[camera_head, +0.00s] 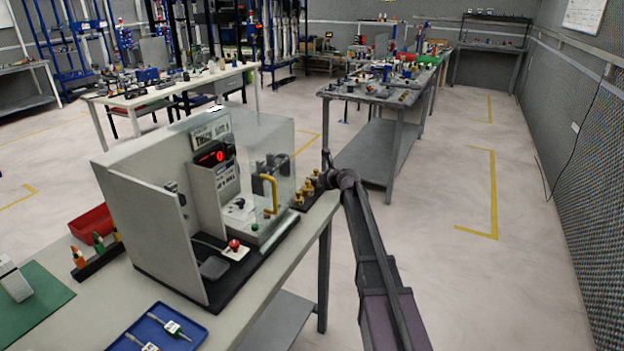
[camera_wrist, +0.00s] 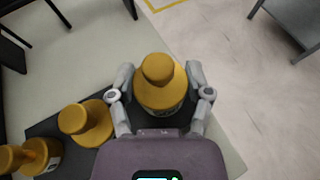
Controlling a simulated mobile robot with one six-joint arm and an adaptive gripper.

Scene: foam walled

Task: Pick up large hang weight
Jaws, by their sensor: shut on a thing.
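The large hang weight (camera_wrist: 160,92) is a brass-yellow knobbed cylinder at the right end of a row in the wrist view. My gripper (camera_wrist: 160,76) has a finger on each side of it and is shut on it. The weight looks upright; whether it touches its dark base (camera_wrist: 82,160) is hidden. In the head view my gripper (camera_head: 327,168) is at the table's right corner, beside the row of weights, and it partly hides the held one.
Smaller brass weights (camera_wrist: 86,122) stand left of the held one. A clear-walled test machine (camera_head: 215,190) with a yellow handle stands close by on the table (camera_head: 285,285). Open floor lies to the right, with another workbench (camera_head: 375,97) behind.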

